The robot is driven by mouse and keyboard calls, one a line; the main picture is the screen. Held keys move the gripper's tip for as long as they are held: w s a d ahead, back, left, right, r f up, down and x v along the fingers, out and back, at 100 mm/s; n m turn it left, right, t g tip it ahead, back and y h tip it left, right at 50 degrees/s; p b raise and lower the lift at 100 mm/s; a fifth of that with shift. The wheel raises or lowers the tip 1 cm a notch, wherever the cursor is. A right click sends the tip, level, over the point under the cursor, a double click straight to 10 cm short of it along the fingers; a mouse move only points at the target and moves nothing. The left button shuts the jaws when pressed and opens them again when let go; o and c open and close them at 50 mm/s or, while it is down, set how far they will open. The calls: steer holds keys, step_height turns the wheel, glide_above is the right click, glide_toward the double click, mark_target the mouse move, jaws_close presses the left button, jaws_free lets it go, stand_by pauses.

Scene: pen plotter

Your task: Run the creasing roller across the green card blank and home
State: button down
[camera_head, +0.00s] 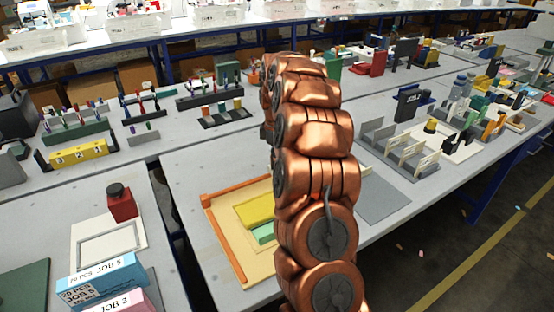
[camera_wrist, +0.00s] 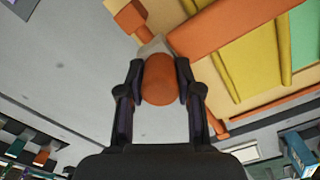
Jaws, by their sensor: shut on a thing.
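My gripper (camera_wrist: 160,68) is shut on an orange rounded handle (camera_wrist: 160,82) in the wrist view. I take it to be the creasing roller's handle; a grey part shows just beyond it, and its lower end is hard to make out. The green card blank (camera_head: 264,233) lies on a tan board (camera_head: 258,268) in the head view. It also shows at the right edge of the wrist view (camera_wrist: 306,38). The handle is beside the board's orange rail (camera_wrist: 235,25), away from the green card. In the head view my copper arm hides my gripper and part of the board.
A yellow piece (camera_head: 255,210) lies beside the green card. Upright dividers (camera_head: 398,150) stand to the right. Bare grey table surrounds the board's left side.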

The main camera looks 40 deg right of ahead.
steer(key=shift+d, duration=0.25)
steer(key=c, duration=0.8)
jaws_free()
steer(key=shift+o, duration=0.2)
step_height(320, 180, up, 12)
